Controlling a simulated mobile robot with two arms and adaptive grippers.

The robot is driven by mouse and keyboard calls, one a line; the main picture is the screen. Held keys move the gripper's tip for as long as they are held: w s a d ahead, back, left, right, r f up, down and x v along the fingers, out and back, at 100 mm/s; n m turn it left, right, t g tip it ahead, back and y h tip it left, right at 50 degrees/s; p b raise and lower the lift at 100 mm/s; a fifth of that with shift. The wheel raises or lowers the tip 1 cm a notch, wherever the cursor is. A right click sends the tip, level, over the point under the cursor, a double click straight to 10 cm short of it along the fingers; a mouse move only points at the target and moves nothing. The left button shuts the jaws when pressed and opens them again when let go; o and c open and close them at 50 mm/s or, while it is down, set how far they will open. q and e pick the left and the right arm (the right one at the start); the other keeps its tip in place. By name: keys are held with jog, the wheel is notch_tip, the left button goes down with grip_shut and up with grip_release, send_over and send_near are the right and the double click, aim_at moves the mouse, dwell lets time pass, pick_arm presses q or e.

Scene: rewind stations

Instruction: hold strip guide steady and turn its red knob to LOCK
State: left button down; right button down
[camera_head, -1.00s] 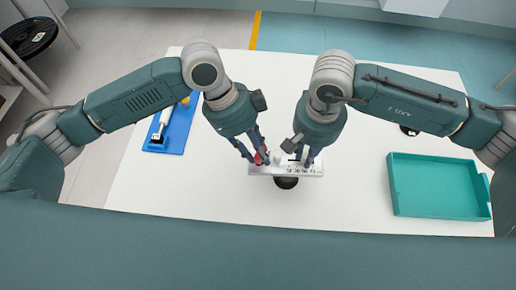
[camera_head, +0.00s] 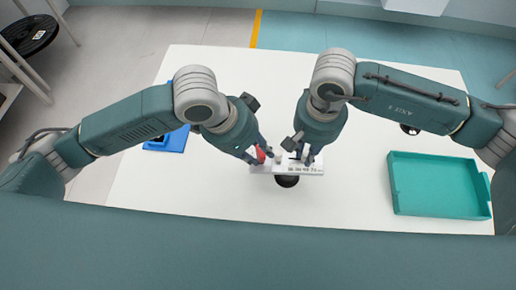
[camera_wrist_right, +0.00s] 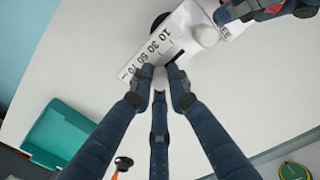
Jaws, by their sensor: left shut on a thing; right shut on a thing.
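The strip guide (camera_head: 287,169) is a pale bar with printed numbers near the table's front edge, on a round black base (camera_head: 287,182). It also shows in the right wrist view (camera_wrist_right: 150,57). Its red knob (camera_head: 261,154) is at the left end; my left gripper (camera_head: 257,158) is shut on it, its fingers partly hiding it. In the right wrist view the red knob (camera_wrist_right: 267,12) is at the top right. My right gripper (camera_head: 304,158) is shut on a small pale part of the guide, near the numbers. I cannot read the knob's setting.
A teal tray (camera_head: 440,211) stands on the right of the white table (camera_head: 220,205). A blue holder (camera_head: 168,142) lies at the left, partly behind my left arm. A small black round thing (camera_head: 409,130) is at the back right. The table behind the guide is clear.

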pick_arm(q)
jog(key=shift+r, duration=0.1)
dwell(0.4)
jog(key=c, duration=1.3)
grip_release()
jog(key=shift+c, duration=0.2)
jog(key=v, duration=1.2)
